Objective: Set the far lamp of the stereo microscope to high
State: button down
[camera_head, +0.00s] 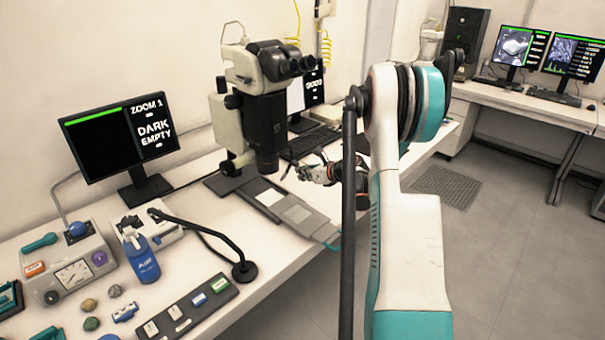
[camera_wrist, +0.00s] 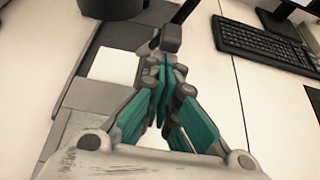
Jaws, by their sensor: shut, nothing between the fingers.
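The stereo microscope (camera_head: 268,130) stands on the bench, its eyepieces at the top and its dark body above a flat grey base. My gripper (camera_head: 290,172) is just right of its lower body in the head view. In the wrist view my gripper (camera_wrist: 165,65) is shut with its teal fingers together and nothing between them. A small dark grey block (camera_wrist: 170,38) on a dark rod is just beyond the fingertips; I cannot tell whether they touch, or whether it is part of the far lamp. No lamp setting is legible.
A monitor (camera_head: 122,140) reads "ZOOM 1", "DARK" and "EMPTY". A keyboard (camera_wrist: 265,43) lies right of my gripper in the wrist view.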

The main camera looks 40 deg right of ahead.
notch_tip(320, 180, up, 13)
jog(key=s+g+p, duration=0.2)
jog(key=g+p, duration=0.2)
jog(key=p, duration=0.6)
jog(key=shift+r, duration=0.15)
jog(key=shift+d+r, duration=0.1)
jog(key=shift+d, duration=0.05)
notch_tip(320, 180, down, 4)
jog(key=s+b, duration=0.2)
jog(key=b, duration=0.1)
jog(key=p+v, duration=0.3)
jog(key=v, duration=0.7)
jog(key=shift+w+r, duration=0.15)
jog(key=shift+r, duration=0.25)
